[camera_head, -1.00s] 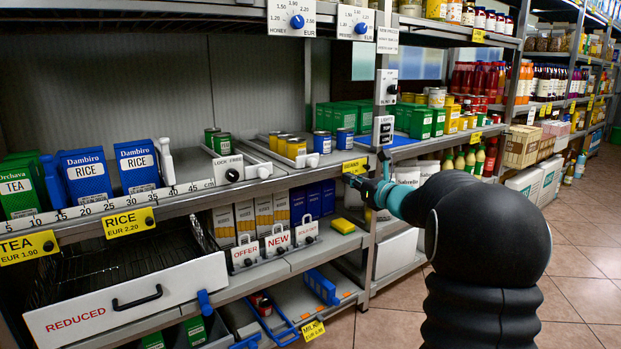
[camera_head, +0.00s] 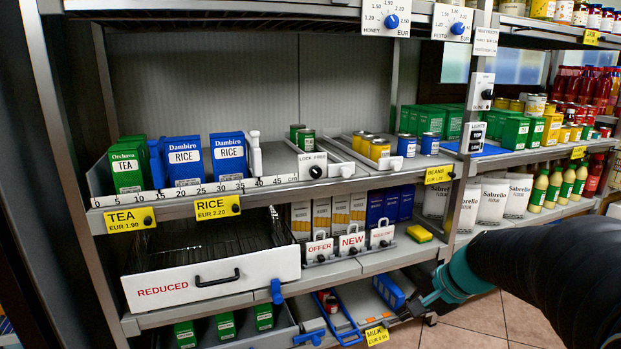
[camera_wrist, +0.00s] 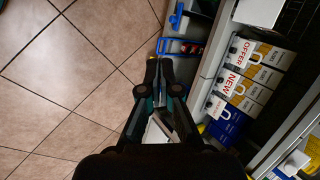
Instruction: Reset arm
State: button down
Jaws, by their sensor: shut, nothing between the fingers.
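My gripper (camera_head: 408,308) is at the lower right of the head view, at the end of my black and teal arm. It is low in front of the bottom shelf, near a blue tray and the yellow milk tag. In the wrist view my gripper (camera_wrist: 158,64) points down past the shelf edge, with tiled floor to its left. Its fingers are together and hold nothing.
Flour bags (camera_head: 476,207) and bottles stand to the right. The tiled floor (camera_wrist: 65,75) in front is clear.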

jog(key=s+a+r+n+h, duration=0.2)
jog(key=s+n, duration=0.3)
jog(key=s, duration=0.4)
jog(key=s+a+r+n+t+h, duration=0.1)
jog(key=s+n, duration=0.4)
jog(key=s, duration=0.5)
jog(key=shift+s+a+r+h+p, duration=0.35)
jog(key=shift+r+h, duration=0.2)
jog(key=shift+h, duration=0.35)
